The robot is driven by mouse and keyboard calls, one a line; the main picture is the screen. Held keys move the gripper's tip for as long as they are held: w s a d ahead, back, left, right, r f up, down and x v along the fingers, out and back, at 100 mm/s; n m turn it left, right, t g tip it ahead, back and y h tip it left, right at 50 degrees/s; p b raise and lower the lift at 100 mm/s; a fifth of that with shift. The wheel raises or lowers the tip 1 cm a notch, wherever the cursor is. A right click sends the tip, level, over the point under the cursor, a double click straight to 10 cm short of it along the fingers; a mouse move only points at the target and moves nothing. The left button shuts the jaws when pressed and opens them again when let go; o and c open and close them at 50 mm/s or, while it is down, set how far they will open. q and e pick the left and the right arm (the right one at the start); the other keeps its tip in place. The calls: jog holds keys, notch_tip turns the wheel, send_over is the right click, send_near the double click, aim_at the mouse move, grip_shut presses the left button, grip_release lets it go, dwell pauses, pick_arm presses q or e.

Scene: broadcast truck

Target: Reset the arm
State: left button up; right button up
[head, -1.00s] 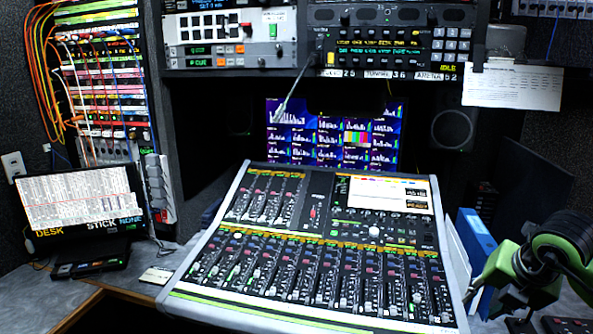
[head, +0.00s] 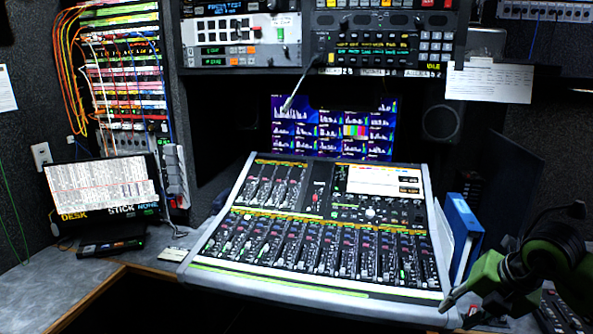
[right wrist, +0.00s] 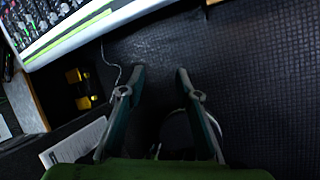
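My right arm, green and black, comes in at the lower right of the head view. Its gripper (head: 458,305) is beside the right front corner of the mixing console (head: 300,285). In the right wrist view my right gripper (right wrist: 160,75) has two fingers spread apart with nothing between them. Beyond them is a dark textured surface. My left gripper and left arm are not in view.
A blue binder (head: 461,235) stands right of the console, close to my right arm. A small display (head: 103,192) and a patch bay with cables (head: 125,85) are at left. A gooseneck microphone (head: 297,90) hangs before the monitor (head: 335,130).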

jog(key=w+a+f+m+t+y, duration=0.1)
jog(key=w+a+f+m+y, duration=0.1)
jog(key=a+f+y, duration=0.5)
jog(key=w+a+f+m+y, duration=0.15)
jog(key=a+f+y, duration=0.3)
jog(key=a, duration=0.45)
jog(key=s+d+f+m+t+h, duration=0.3)
jog(key=f+m, duration=0.4)
jog(key=f, duration=0.7)
jog(key=d+f+m+t+h, duration=0.3)
jog(key=d+f+m+h, duration=0.35)
jog(key=f, duration=0.65)
jog(key=s+d+f+m+g+h, duration=0.1)
jog(key=s+f+m+g+h, duration=0.4)
jog(key=s+f, duration=1.3)
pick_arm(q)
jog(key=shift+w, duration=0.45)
pick_arm(e)
jog(key=s+a+f+m+g, duration=0.1)
jog(key=s+f+g, duration=0.1)
jog(key=s, duration=0.7)
jog(key=s+a+f+m+g+y, duration=0.1)
jog(key=s+f, duration=0.3)
jog(key=s, duration=0.6)
jog(key=s+a+f+m+g, duration=0.2)
jog(key=s+f+g, duration=0.1)
jog(key=s, duration=0.7)
jog(key=shift+s+f+y, duration=0.25)
jog(key=shift+f+y, duration=0.05)
jog(key=shift+f, duration=0.05)
